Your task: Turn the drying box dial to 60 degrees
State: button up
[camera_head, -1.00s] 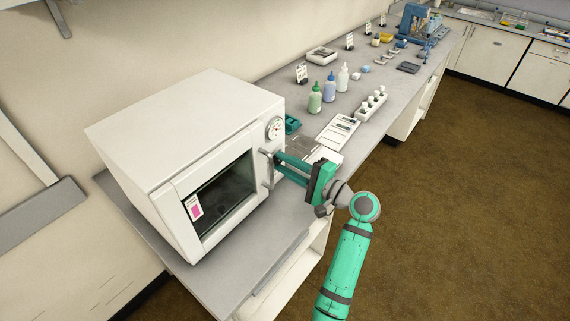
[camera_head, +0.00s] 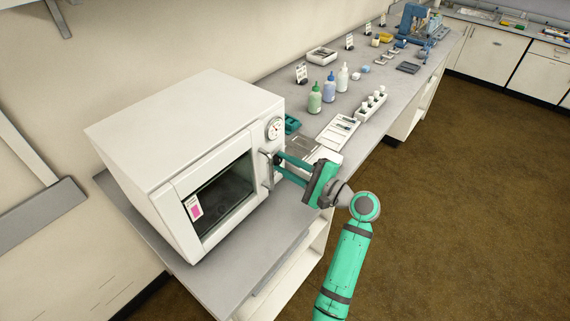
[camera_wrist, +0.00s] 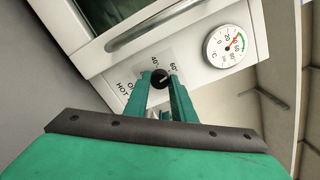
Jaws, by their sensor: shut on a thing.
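The white drying box (camera_head: 190,135) stands on the near end of the bench with its door shut. Its black dial (camera_wrist: 160,78) shows in the wrist view, on a pale panel with marks for 40°, 60° and HOT. The dial's pointer is too small to read surely. My gripper (camera_wrist: 161,86) is shut on the dial, one green finger on each side of it.
The door handle (camera_wrist: 152,24) runs close above the dial in the wrist view. A round thermometer (camera_wrist: 225,46) sits to its right. Bottles (camera_head: 315,98), a rack of vials (camera_head: 370,104) and a white tray (camera_head: 338,132) stand on the bench beyond the box.

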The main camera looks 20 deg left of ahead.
jog(key=shift+f, duration=0.15)
jog(key=o, duration=1.1)
jog(key=shift+c, duration=0.2)
jog(key=v, duration=1.1)
jog(key=shift+w+a, duration=0.1)
